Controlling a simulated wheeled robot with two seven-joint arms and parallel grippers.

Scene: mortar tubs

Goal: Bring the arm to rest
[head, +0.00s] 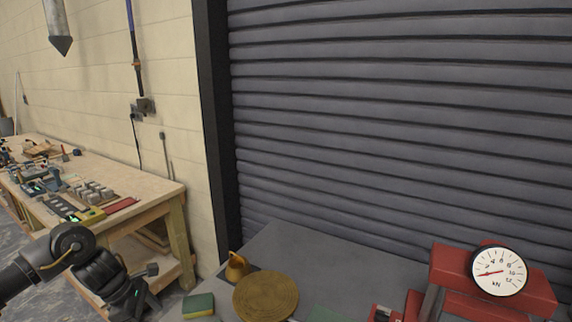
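My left arm (75,262) comes in from the left, black and bent at a joint, in front of the wooden workbench. Its wrist end (128,298) points down and runs out at the bottom edge. The fingertips of my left gripper are below the picture. My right arm and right gripper do not show.
A grey table (285,248) carries a round tan disc (265,297), a small orange-brown item (236,265), a green-and-yellow sponge (198,305) and a red press with a dial gauge (498,270). A cluttered wooden workbench (155,190) stands left. A grey shutter (400,110) closes off the back.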

